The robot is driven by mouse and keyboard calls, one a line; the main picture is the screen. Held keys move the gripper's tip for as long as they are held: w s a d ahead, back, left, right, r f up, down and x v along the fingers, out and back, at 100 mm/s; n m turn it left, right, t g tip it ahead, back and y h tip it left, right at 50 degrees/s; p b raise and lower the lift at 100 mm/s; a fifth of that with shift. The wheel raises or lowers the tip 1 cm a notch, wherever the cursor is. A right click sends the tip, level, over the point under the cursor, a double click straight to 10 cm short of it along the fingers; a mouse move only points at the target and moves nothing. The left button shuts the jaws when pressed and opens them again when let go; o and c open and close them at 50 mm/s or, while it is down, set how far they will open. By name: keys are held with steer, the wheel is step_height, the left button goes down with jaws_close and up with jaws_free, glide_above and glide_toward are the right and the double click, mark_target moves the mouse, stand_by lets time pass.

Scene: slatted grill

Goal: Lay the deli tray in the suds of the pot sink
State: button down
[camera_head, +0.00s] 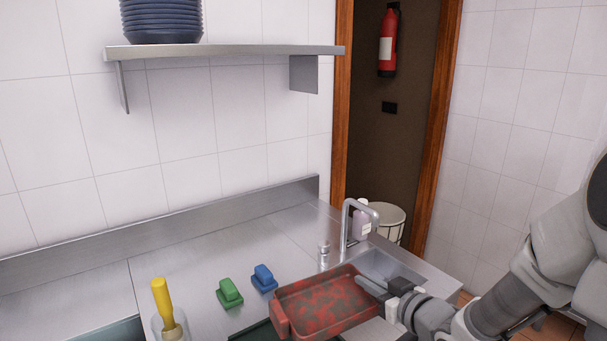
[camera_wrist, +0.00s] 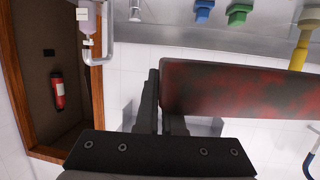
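The deli tray (camera_head: 325,302) is red with dark mottled patches and raised rims. In the head view it is held over the counter, in front of the faucet, covering part of what lies below. My gripper (camera_head: 382,288) is at its right edge and appears shut on that rim. In the wrist view the tray (camera_wrist: 240,90) extends right from the dark fingers (camera_wrist: 162,104). A small steel basin (camera_head: 378,264) lies behind the tray beside the faucet. A dark recess (camera_head: 258,331) shows at the tray's lower left. I see no suds; which basin is the pot sink is unclear.
A curved faucet (camera_head: 347,222) and a soap bottle (camera_head: 362,222) stand behind the tray. Green (camera_head: 229,292) and blue (camera_head: 264,278) scrubbers lie to its left, with a yellow-handled brush (camera_head: 162,302) farther left. A steel shelf (camera_head: 225,50) holds blue plates (camera_head: 160,20).

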steer(key=shift+w+a+f+m+h, duration=0.15)
steer(key=shift+w+f+m+h, duration=0.3)
steer(key=shift+m+h, duration=0.4)
steer(key=shift+w+a+f+t+h, duration=0.1)
steer(key=shift+w+f+t+h, duration=0.15)
steer(key=shift+f+t+h, duration=0.1)
steer(key=f+m+h, duration=0.1)
steer(key=f, duration=0.2)
steer(key=w+f+m+h, duration=0.1)
steer(key=f, duration=0.2)
steer(key=w+f+m+h, duration=0.1)
steer(key=f, duration=0.2)
steer(key=shift+f+t, duration=0.15)
steer(key=shift+t, duration=0.1)
steer(key=shift+s+f+m+h, duration=0.15)
steer(key=shift+f+m+h, duration=0.1)
steer(key=shift+f+h, duration=0.3)
steer(key=shift+d, duration=0.2)
steer(key=shift+r, duration=0.15)
